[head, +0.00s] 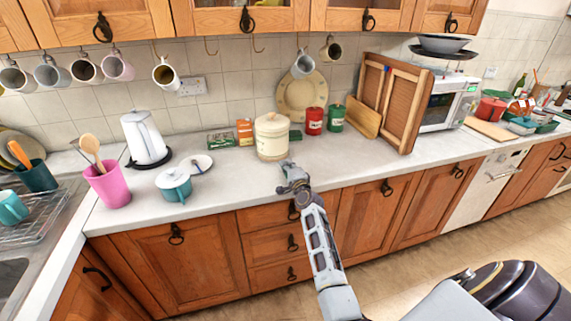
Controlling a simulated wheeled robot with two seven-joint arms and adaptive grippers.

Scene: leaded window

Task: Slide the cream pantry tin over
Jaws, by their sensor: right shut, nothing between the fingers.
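The cream pantry tin (272,140) stands upright on the grey worktop, left of the red tin. It has a lid with a knob on top. My right gripper (284,169) is shut and empty. It is at the front of the worktop, just below and slightly right of the cream tin in the head view. I cannot tell whether its fingertips touch the tin. My left gripper is not in view.
A red tin (315,121) and a green tin (336,118) stand to the right, with small boxes (244,131) behind left. A white kettle (145,139), teal pot (174,186) and pink holder (109,186) stand left. The worktop (235,187) between pot and cream tin is clear.

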